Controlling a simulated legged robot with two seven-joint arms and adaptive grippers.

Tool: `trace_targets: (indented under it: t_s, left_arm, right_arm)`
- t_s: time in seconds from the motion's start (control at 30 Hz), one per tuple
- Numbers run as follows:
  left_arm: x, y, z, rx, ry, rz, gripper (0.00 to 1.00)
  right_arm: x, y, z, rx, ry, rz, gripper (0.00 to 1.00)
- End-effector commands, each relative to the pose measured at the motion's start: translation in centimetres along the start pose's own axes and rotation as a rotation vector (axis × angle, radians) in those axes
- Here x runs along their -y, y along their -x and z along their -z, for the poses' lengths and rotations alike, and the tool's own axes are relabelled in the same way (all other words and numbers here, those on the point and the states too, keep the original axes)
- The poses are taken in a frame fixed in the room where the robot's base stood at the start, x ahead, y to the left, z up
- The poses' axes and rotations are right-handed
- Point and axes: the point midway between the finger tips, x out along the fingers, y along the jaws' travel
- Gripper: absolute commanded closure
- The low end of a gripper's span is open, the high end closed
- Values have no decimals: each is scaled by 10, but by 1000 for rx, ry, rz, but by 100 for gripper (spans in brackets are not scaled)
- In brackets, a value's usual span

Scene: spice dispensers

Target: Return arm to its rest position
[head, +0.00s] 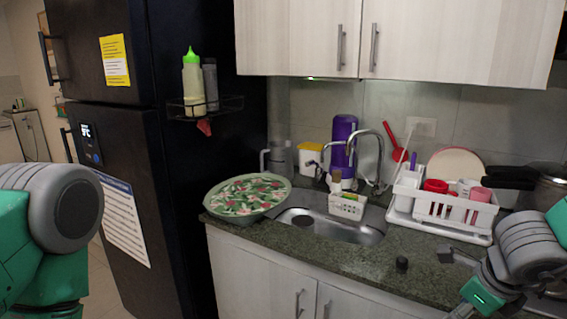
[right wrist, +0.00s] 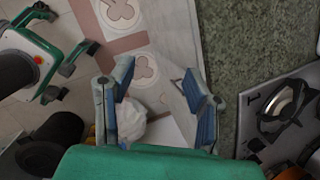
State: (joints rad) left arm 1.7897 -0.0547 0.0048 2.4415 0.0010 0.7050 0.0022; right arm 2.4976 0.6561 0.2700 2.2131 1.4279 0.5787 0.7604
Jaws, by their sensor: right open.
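My right gripper (head: 452,284) is at the lower right in the head view, by the front edge of the counter. In the right wrist view its two blue-padded fingers (right wrist: 158,75) are spread wide with nothing between them. Beyond them lie the cabinet front, the floor and a white crumpled thing (right wrist: 131,118). My left arm shows at the left edge of the head view, but its gripper is outside that view.
The dark granite counter (head: 300,252) holds a patterned covered bowl (head: 247,196), a sink (head: 325,226) and a white dish rack (head: 452,212). A small black knob-like thing (head: 402,263) stands near its edge. A stove (right wrist: 290,110) is at the right. A black fridge (head: 170,170) stands left.

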Motion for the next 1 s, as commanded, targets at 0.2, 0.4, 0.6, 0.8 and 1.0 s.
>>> trace_targets:
  t_s: [0.2,0.4,0.6,0.8,1.0]
  left_arm:
    - [0,-11,0,-1,0,0,46]
    - [0,-24,-1,0,0,0,46]
    - [0,-45,-2,0,0,0,46]
    - [0,-59,-3,0,0,0,46]
    - [0,-62,-3,0,0,0,46]
  right_arm:
    - [-17,-44,39,-98,361,47,56]
    - [-43,-94,86,-195,868,47,56]
    - [-110,-159,159,-223,1705,-92,56]
    - [-186,-186,226,-38,2378,-296,56]
    - [-216,-188,250,97,2606,-379,56]
